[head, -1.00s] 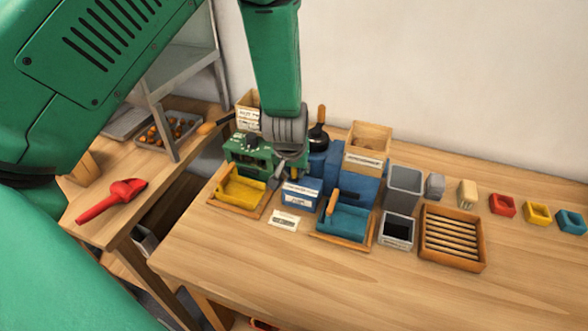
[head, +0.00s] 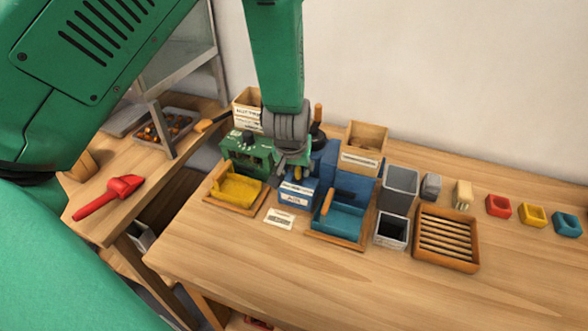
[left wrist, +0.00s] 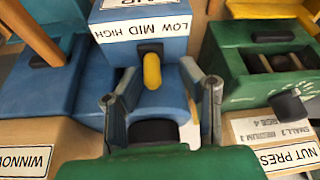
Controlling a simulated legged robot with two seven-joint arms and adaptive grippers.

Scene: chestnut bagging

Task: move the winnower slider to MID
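The blue winnower air box (head: 294,196) stands between the yellow and blue trays in the head view. In the left wrist view, its white label (left wrist: 140,25) carries LOW, MID and HIGH. The yellow slider knob (left wrist: 152,70) sticks out below the label, roughly in line with its middle word; its exact setting is hard to tell. My left gripper (left wrist: 160,92) is open, with one finger on each side of the knob and gaps on both sides. In the head view my left gripper (head: 292,172) hangs over the box and partly hides it. My right gripper is out of view.
The green nut press (head: 245,150) is close on the left, with a yellow tray (head: 238,188) before it. A blue tray (head: 338,218) with a wooden handle stands close on the right. The front of the table (head: 300,280) is clear.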

